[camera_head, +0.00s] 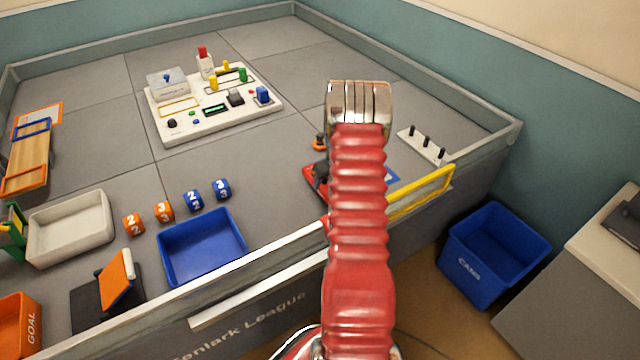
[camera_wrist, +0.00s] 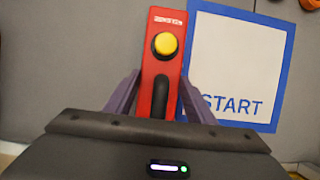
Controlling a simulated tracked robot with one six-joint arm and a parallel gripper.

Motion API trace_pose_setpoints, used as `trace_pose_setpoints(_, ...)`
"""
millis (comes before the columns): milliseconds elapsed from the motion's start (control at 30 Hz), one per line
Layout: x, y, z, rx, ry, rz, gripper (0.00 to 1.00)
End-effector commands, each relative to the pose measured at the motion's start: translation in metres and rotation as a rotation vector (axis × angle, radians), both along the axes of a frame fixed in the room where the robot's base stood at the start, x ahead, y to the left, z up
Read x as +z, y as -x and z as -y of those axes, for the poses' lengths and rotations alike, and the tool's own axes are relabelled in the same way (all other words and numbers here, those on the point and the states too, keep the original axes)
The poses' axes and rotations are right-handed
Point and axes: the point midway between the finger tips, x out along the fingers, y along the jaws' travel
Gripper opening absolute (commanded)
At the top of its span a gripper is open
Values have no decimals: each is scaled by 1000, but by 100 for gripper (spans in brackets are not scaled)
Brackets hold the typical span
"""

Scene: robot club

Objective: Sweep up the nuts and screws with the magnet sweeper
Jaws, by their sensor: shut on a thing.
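The magnet sweeper (camera_wrist: 167,30) is a red bar with a yellow button and a black handle. In the wrist view my gripper (camera_wrist: 158,80) has its two purple fingers on either side of the handle and is shut on it. The sweeper lies along the left edge of the blue-framed START square; I cannot tell whether it touches the floor. In the head view only a red and black bit of the sweeper (camera_head: 314,178) shows left of my red arm, which hides my gripper. I cannot make out any nuts or screws.
A white tray (camera_head: 110,228) and a blue tray (camera_head: 243,250) stand at the front left, with several numbered cubes behind them. A white board with buttons (camera_head: 205,137) lies farther back. A white strip with black pegs (camera_head: 445,158) is at the right. Low walls (camera_head: 510,130) border the grey field.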

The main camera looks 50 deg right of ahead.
Motion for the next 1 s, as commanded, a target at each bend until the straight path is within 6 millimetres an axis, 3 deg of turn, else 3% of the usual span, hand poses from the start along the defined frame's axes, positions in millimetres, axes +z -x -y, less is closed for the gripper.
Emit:
trace_pose_setpoints(733,1,7,26,-2,2,2,20)
trace_pose_setpoints(1000,11,7,25,-1,2,1,20)
